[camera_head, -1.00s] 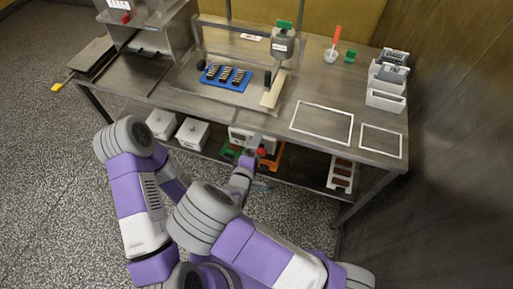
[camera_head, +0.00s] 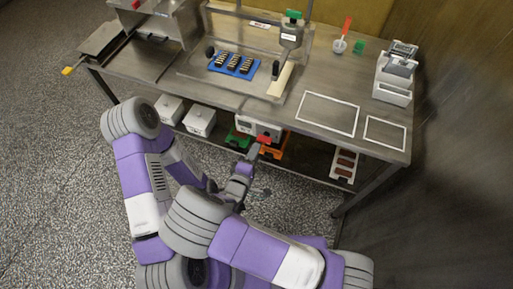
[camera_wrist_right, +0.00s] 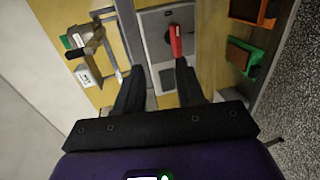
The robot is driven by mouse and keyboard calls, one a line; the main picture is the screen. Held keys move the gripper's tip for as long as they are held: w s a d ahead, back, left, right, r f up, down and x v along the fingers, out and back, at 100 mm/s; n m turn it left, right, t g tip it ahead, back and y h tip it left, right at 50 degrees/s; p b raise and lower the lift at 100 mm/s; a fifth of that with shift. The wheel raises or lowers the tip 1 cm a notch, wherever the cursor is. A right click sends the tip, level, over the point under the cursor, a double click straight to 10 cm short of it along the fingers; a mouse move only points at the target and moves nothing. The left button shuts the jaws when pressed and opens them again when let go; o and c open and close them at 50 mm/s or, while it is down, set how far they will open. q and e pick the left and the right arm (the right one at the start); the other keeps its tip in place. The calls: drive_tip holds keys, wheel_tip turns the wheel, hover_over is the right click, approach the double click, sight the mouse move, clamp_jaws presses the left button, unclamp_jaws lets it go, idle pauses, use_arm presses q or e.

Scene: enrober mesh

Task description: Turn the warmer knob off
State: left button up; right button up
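The warmer (camera_head: 250,124) is a pale box with a dark front detail, on the shelf under the bench. Its red knob (camera_head: 264,140) shows at its front right. In the right wrist view the red knob (camera_wrist_right: 175,41) stands lengthwise on a grey panel. My right gripper (camera_head: 251,153) reaches toward the warmer from the front. In the wrist view its fingers (camera_wrist_right: 160,70) are apart with nothing held between them. The knob is just beyond the fingertips, nearer the right finger; I cannot tell whether they touch. My left gripper is hidden behind my arms.
White lidded boxes (camera_head: 200,121) stand to the left. The bench edge (camera_head: 300,142) overhangs the shelf. A blue mat (camera_head: 213,66) with dark bars lies on top.

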drive_tip(key=shift+v, duration=0.8)
drive_tip(key=shift+f, duration=0.2)
drive_tip(key=shift+p, duration=0.35)
drive_tip(key=s+d+f+m+g+y, duration=0.3)
drive_tip(key=d+f+m+g, duration=0.55)
drive_tip(key=f, duration=0.45)
drive_tip(key=s+d+m+g+y, duration=0.4)
drive_tip(key=s+m, duration=0.4)
drive_tip(key=s, duration=0.2)
drive_tip(key=shift+d+f+m+g+y, duration=0.35)
drive_tip(key=shift+f+g+y, duration=0.15)
drive_tip(key=shift+g+y, duration=0.4)
